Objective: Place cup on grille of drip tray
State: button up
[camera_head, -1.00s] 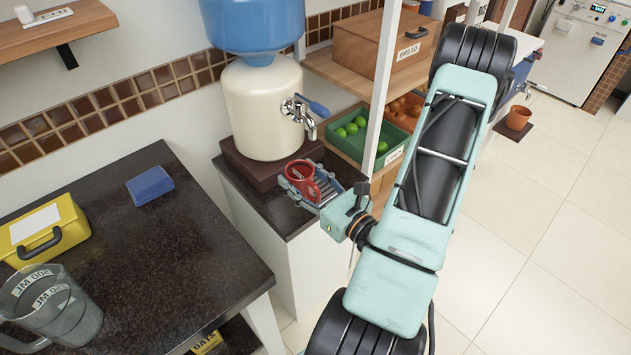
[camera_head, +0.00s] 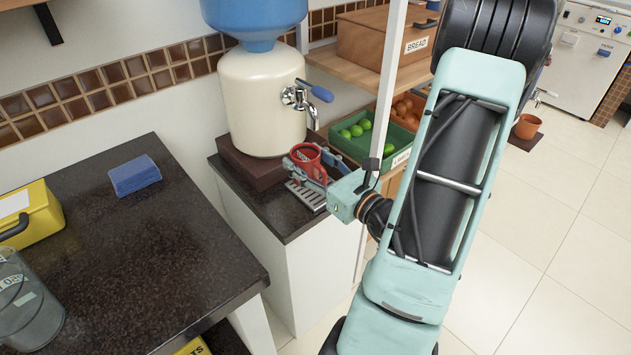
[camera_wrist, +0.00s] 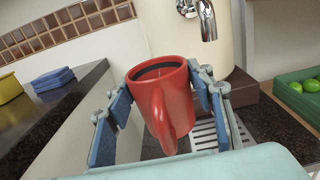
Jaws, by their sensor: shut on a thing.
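A red cup (camera_head: 306,155) is held in my gripper (camera_head: 308,168) just in front of the water dispenser's tap. In the wrist view the cup (camera_wrist: 160,92) is upright or nearly so, with its handle toward the camera, and the blue finger pads are on both sides of it. The drip tray with its slotted grille (camera_head: 307,196) lies on the dark counter below the tap. In the wrist view the grille (camera_wrist: 207,133) shows behind and below the cup, which appears raised above it. Part of the grille is hidden by the cup and fingers.
The cream dispenser (camera_head: 262,105) stands on a dark brown base, its metal tap (camera_head: 300,98) close above the cup. A white post (camera_head: 390,85) and a green crate of limes (camera_head: 372,140) are to the right. A dark worktop (camera_head: 130,245) is at the left.

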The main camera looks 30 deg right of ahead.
jog(key=shift+w+d+f+b, duration=0.8)
jog(key=shift+d+b, duration=0.05)
jog(key=shift+b, duration=1.55)
jog(key=w+d+f+b, duration=0.1)
jog(key=f, duration=0.1)
jog(key=w+d+f+b, duration=0.1)
jog(key=w+d, duration=0.1)
jog(key=w+d+f+b, duration=0.1)
jog(key=f+b, duration=0.1)
jog(key=shift+w+d+f, duration=0.25)
jog(key=shift+w+f, duration=0.1)
jog(key=f+b, duration=0.3)
jog(key=shift+w+d+f, duration=0.25)
jog(key=shift+f, duration=0.1)
jog(key=shift+f, duration=0.15)
jog(key=o, duration=1.2)
jog(key=shift+o, duration=0.2)
